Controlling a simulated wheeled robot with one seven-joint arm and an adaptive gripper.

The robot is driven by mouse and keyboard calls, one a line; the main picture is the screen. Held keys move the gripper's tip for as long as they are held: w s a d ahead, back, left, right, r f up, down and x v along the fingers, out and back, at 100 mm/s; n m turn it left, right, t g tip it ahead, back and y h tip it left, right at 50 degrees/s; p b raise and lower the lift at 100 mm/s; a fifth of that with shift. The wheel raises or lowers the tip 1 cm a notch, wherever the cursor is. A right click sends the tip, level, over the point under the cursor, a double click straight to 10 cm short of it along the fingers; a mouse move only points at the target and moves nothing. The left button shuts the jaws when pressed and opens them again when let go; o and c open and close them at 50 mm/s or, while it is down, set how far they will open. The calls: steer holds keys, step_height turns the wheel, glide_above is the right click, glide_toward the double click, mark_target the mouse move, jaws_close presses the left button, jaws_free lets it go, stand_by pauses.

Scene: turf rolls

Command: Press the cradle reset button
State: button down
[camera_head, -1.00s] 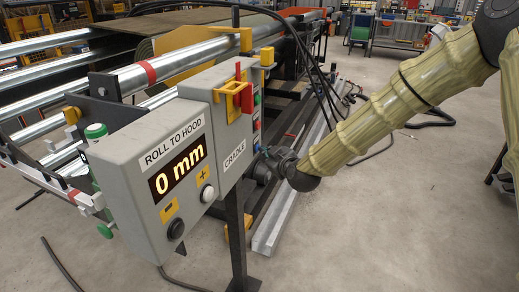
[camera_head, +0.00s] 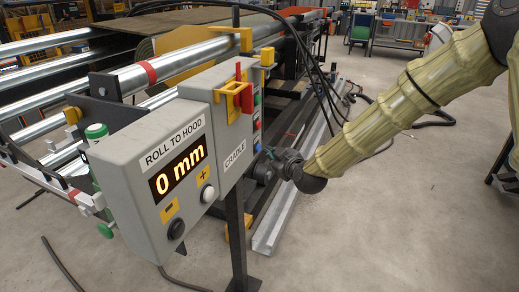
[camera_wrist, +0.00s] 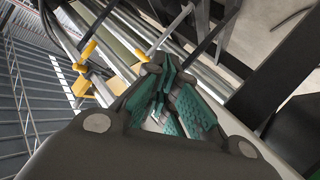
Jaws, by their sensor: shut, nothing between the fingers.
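The grey CRADLE box (camera_head: 236,140) stands on a post in the middle of the head view. Its right side carries a column of small buttons, with a green one (camera_head: 257,100) at the top and a red one (camera_head: 257,124) below it. A bluish one shows lower, close to my gripper; I cannot read which is the reset button. My gripper (camera_head: 262,160) is shut and empty beside the lower part of that side. Whether it touches the box is unclear. In the wrist view its teal-padded fingers (camera_wrist: 163,90) are together, and no button can be made out.
A grey ROLL TO HOOD box (camera_head: 150,172) reading 0 mm stands left of the CRADLE box. A yellow guard (camera_head: 240,97) with a red lever sits on the CRADLE box. Black cables hang behind.

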steer(key=d, duration=0.1)
steer(key=s+d, duration=0.1)
steer(key=d, duration=0.2)
steer(key=shift+s+d, duration=0.3)
steer(key=shift+d, duration=0.1)
stand_by(0.6)
